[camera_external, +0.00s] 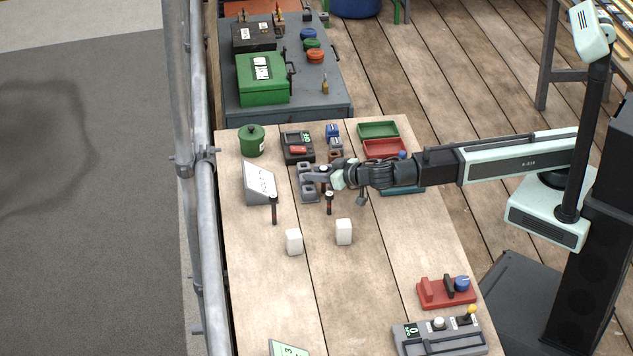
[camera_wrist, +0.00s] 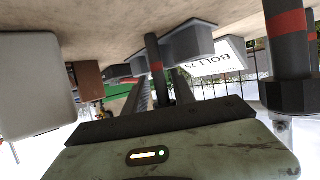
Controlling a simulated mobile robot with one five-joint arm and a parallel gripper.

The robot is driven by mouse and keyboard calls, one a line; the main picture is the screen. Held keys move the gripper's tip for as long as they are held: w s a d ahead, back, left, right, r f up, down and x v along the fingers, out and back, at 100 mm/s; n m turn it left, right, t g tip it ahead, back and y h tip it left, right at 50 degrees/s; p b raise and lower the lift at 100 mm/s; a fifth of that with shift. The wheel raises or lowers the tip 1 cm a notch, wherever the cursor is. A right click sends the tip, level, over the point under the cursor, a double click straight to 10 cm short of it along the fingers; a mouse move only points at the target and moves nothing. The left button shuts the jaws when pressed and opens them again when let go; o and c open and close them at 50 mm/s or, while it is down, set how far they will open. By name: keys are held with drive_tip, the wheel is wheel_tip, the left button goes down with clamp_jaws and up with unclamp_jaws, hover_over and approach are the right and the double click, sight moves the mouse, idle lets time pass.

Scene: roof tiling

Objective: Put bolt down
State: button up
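My gripper (camera_external: 321,174) is over the workbench beside the grey blocks (camera_external: 306,182). It appears shut on a dark bolt (camera_wrist: 155,62) with a red band, which hangs upright below it. The bolt's head is hidden by the gripper in the upside-down wrist view. In the external view the held bolt (camera_external: 323,186) shows only partly. A second bolt (camera_external: 329,203) stands upright just in front of the gripper. A third bolt (camera_external: 274,210) stands farther left, before a white slanted sign (camera_external: 259,182). A bolt (camera_wrist: 289,60) fills the right of the wrist view.
Two white blocks (camera_external: 294,242) (camera_external: 344,232) stand in front. Behind are a green pot (camera_external: 252,140), a black device (camera_external: 298,147) and green and red trays (camera_external: 378,130) (camera_external: 385,149). A red fixture (camera_external: 446,293) and grey control box (camera_external: 440,338) are front right. The front middle is mostly clear.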

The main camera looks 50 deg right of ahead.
drive_tip(key=shift+a, duration=0.2)
drive_tip(key=shift+r+p, duration=0.15)
drive_tip(key=shift+p, duration=0.15)
drive_tip(key=shift+a+r+p, duration=0.15)
drive_tip(key=shift+r+p, duration=0.5)
drive_tip(key=shift+p, duration=0.05)
drive_tip(key=p+v, duration=0.4)
drive_tip(key=v, duration=0.7)
drive_tip(key=shift+s, duration=0.45)
drive_tip(key=shift+f, duration=0.1)
